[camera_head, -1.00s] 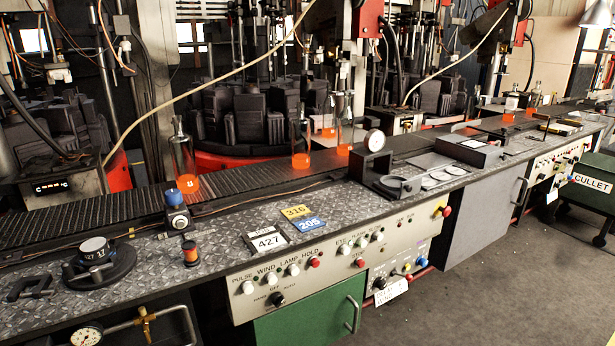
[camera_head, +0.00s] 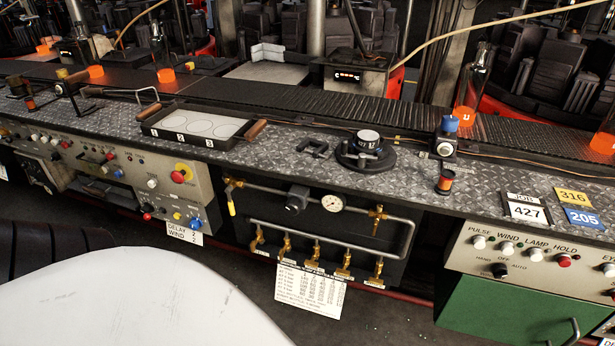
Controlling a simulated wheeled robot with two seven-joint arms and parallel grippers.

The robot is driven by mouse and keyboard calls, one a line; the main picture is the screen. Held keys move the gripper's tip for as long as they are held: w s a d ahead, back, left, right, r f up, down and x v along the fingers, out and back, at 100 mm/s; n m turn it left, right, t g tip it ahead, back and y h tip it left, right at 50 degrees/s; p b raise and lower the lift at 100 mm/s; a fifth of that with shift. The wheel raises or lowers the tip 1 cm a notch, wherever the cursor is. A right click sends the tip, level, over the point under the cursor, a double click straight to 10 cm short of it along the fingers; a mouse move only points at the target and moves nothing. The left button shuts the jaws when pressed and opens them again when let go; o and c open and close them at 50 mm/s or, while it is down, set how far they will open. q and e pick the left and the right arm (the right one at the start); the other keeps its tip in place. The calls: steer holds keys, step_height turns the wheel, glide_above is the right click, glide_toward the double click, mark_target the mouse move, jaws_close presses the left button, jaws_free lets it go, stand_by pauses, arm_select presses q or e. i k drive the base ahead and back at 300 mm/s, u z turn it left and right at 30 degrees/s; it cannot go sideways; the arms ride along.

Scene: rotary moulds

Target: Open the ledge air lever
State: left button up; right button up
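Neither of my grippers is in view. No lever here is readably labelled as ledge air. A lever with a yellow handle (camera_head: 231,204) hangs down at the pipework's upper left end. A round white gauge (camera_head: 331,203) and a dark fitting (camera_head: 297,199) sit along the upper pipe. Several brass valves (camera_head: 286,246) line the lower pipe. On the ledge to the right stands a small metal unit with a blue knob (camera_head: 449,124).
On the ledge are a tray with wooden handles (camera_head: 157,134), a black round fixture (camera_head: 365,155), a clamp (camera_head: 315,148) and number plates (camera_head: 526,208). Control panels flank the pipework, with a green cabinet door (camera_head: 505,305) at right. A printed sheet (camera_head: 309,289) hangs below the valves.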

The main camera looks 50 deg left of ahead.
mark_target(230, 203)
steer(key=z, duration=0.05)
steer(key=k, duration=0.5)
steer(key=u, duration=1.25)
steer(key=i, duration=0.85)
steer(key=u, duration=0.95)
steer(key=k, duration=0.55)
steer(key=z, duration=1)
steer(key=i, duration=0.5)
steer(key=u, duration=0.05)
